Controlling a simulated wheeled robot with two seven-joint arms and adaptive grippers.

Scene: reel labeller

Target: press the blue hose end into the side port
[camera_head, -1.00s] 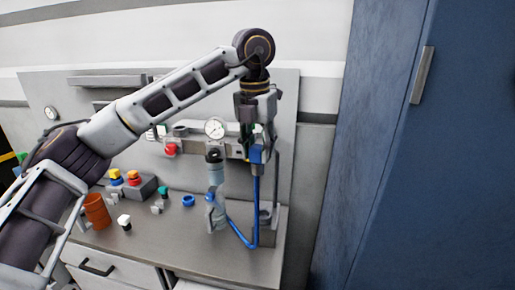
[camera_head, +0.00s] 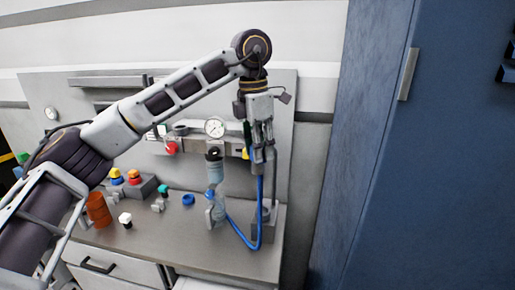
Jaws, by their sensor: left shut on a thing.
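My left gripper (camera_head: 263,155) points down in front of the back panel, right of the pressure gauge. It is shut on the upper end of the blue hose (camera_head: 260,205). The fingers hide most of the hose end. The hose hangs down from the fingers, bends near the bench top and runs up left to the base of the clear bottle-like unit (camera_head: 215,172) with a black top. The side port cannot be made out; my gripper covers part of the panel fittings. A small yellow part (camera_head: 246,153) shows just left of the fingers. My right gripper is out of view.
A pressure gauge (camera_head: 214,126) and a red knob (camera_head: 171,147) are on the panel. An orange cup (camera_head: 98,210), a button box (camera_head: 134,188), a blue ring (camera_head: 188,200) and small blocks stand on the bench (camera_head: 190,235). A blue cabinet (camera_head: 430,180) stands at right.

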